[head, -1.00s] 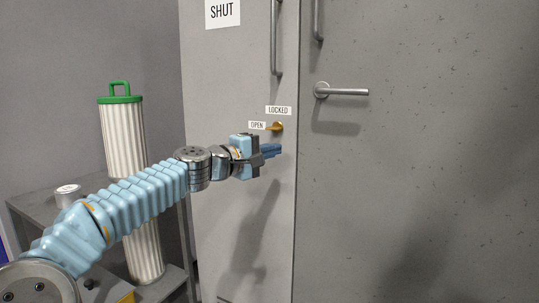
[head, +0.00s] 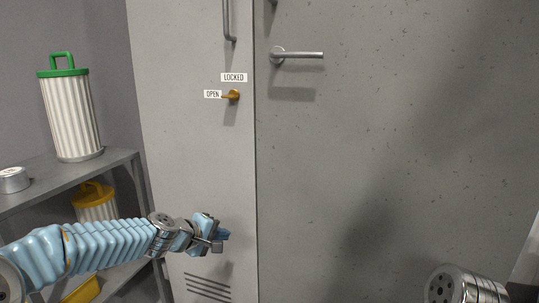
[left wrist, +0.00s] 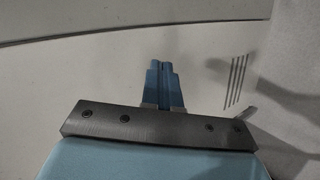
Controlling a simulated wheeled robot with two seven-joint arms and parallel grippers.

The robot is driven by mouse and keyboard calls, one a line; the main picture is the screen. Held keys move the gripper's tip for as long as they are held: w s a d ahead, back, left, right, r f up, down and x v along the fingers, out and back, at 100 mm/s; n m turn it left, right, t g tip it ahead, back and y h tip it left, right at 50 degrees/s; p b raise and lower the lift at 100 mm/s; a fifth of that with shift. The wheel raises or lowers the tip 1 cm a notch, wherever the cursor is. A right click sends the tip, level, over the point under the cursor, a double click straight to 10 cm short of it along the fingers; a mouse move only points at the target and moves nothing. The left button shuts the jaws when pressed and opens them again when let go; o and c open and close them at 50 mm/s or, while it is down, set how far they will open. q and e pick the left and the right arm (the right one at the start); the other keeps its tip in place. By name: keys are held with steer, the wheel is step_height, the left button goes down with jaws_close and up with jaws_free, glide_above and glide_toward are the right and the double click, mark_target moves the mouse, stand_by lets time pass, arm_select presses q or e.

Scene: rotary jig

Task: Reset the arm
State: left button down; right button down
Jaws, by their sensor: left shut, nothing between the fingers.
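My left gripper (head: 225,235) is low in front of the grey narrow cabinet door (head: 190,170), well below the orange latch knob (head: 234,95). Its blue fingers are together and empty, as the left wrist view also shows (left wrist: 164,86). The knob's lever points left toward the OPEN label (head: 212,94); the LOCKED label (head: 234,77) is above it. I cannot tell from the picture whether the fingers touch the door. My right gripper is not in view.
A large grey door with a lever handle (head: 297,55) fills the right. A vertical bar handle (head: 229,20) is at the top. At left, a grey shelf rack (head: 122,158) holds a white green-topped filter (head: 72,115), a yellow-topped one (head: 96,200) and a metal tin (head: 13,180).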

arm_select(q)
steer(key=s+f+m+g+y+p, duration=0.1)
steer(key=s+f+g, duration=0.1)
steer(key=s+f, duration=0.5)
steer(key=s+f+m+g+y, duration=0.1)
steer(key=s+f+m+g, duration=0.1)
steer(key=f, duration=0.9)
steer(key=s+f+m+g+p, duration=0.1)
steer(key=s+f, duration=0.4)
steer(key=f, duration=0.4)
steer(key=s+f+m+g, duration=0.1)
steer(key=s+f, duration=0.2)
steer(key=s, duration=0.3)
steer(key=s+d+f+m+g, duration=0.1)
steer(key=s+f, duration=0.2)
steer(key=s, duration=0.3)
steer(key=s+d+f+m+g+p, duration=0.1)
steer(key=s+f+m+g, duration=0.1)
steer(key=s, duration=0.5)
steer(key=shift+x, duration=0.85)
steer(key=c, duration=1.8)
jaws_free()
steer(key=shift+s+a, duration=0.1)
steer(key=shift+a, duration=0.05)
steer(key=shift+c, duration=0.2)
